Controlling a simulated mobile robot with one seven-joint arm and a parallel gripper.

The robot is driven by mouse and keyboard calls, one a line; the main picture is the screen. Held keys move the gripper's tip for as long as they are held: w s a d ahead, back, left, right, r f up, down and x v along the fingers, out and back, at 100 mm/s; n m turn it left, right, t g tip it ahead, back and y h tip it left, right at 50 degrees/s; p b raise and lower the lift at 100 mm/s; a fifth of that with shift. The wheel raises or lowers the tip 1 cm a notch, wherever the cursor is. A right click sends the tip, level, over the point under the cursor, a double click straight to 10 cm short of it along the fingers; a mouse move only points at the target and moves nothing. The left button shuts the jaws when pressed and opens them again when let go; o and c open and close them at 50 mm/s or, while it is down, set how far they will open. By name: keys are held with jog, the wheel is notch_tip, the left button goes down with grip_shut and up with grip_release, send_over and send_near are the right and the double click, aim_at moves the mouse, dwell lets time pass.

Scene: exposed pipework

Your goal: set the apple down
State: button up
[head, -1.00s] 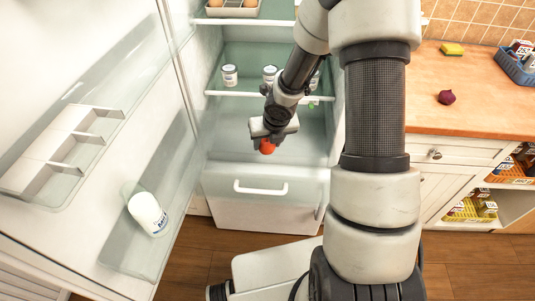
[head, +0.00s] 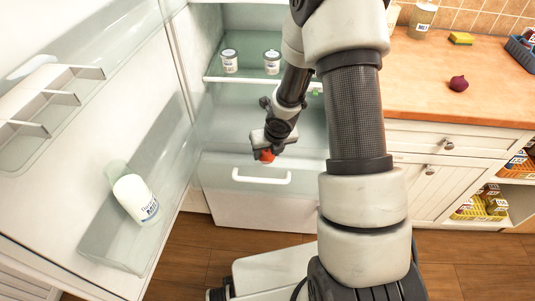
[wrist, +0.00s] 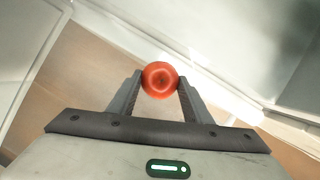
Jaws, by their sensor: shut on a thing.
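A red apple (wrist: 160,80) sits between the two fingertips of my gripper (wrist: 158,92) in the wrist view. The fingers are shut on it from both sides. In the head view the apple (head: 267,156) shows just below my gripper (head: 268,148). It is inside the open fridge, in front of the lower space and above the drawer with the white handle (head: 261,178). I cannot tell from the frames whether the apple touches any surface.
The open fridge door stands on the left, with a white bottle (head: 136,199) in its lower bin. Two jars (head: 230,61) stand on the shelf above. A wooden counter (head: 425,85) at right holds a red onion (head: 459,84) and a yellow sponge (head: 461,39).

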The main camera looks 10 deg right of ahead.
jog(key=shift+f, duration=0.15)
jog(key=o, duration=1.1)
